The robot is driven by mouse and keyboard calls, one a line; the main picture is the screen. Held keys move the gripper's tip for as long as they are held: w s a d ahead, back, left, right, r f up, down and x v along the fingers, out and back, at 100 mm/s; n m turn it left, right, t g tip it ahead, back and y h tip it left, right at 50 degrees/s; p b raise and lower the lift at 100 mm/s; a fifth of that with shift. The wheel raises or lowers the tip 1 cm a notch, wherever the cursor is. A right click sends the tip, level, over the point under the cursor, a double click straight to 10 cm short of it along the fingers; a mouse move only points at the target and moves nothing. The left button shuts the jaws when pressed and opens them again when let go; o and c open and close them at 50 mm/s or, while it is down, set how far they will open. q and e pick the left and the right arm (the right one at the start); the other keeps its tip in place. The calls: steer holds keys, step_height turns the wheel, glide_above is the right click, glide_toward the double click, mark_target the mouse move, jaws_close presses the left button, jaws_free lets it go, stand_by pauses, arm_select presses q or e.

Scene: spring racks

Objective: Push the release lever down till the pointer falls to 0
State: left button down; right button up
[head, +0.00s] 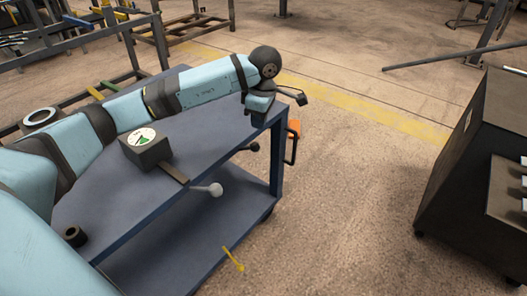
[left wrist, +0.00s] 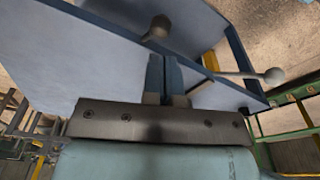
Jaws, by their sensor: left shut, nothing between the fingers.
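The gauge (head: 141,135) is a dark box with a round white and green dial on the blue cart top; its pointer is too small to read. A flat dark bar (head: 172,172) runs from it to the cart's edge. A lever with a pale ball (head: 215,189) and one with a dark ball (head: 254,147) stick out past that edge. Which is the release lever I cannot tell. In the left wrist view a ball (left wrist: 274,76) and another ball (left wrist: 160,25) show. My left gripper (head: 258,118) is at the cart's far right corner; its fingers (left wrist: 163,65) are shut and empty.
The blue cart (head: 225,150) has a lower shelf (head: 190,235). An orange handle (head: 293,130) hangs at its right end. A dark cabinet (head: 465,150) stands at right, with open floor between.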

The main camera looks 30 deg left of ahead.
mark_target(258, 144)
arm_select(q)
steer(key=shift+f, duration=0.15)
arm_select(e)
steer(key=shift+a+r, duration=0.1)
arm_select(q)
steer(key=shift+f+b, duration=0.5)
steer(key=shift+f, duration=0.05)
steer(key=shift+a+f+b, duration=0.1)
steer(key=shift+f+b, duration=0.6)
steer(key=shift+f, duration=0.25)
steer(key=f+b, duration=0.2)
steer(key=f, duration=0.1)
steer(key=shift+s+a, duration=0.1)
steer(key=shift+a, duration=0.1)
steer(key=shift+f, duration=0.35)
arm_select(e)
steer(key=shift+a+r+y, duration=0.1)
steer(key=shift+a+y, duration=0.65)
steer(key=shift+y, duration=0.05)
arm_select(q)
steer(key=shift+a+f+b, duration=0.1)
steer(key=shift+f+b, duration=1.3)
steer(key=shift+f, duration=0.85)
arm_select(e)
step_height(258, 144, down, 2)
steer(key=shift+f, duration=0.1)
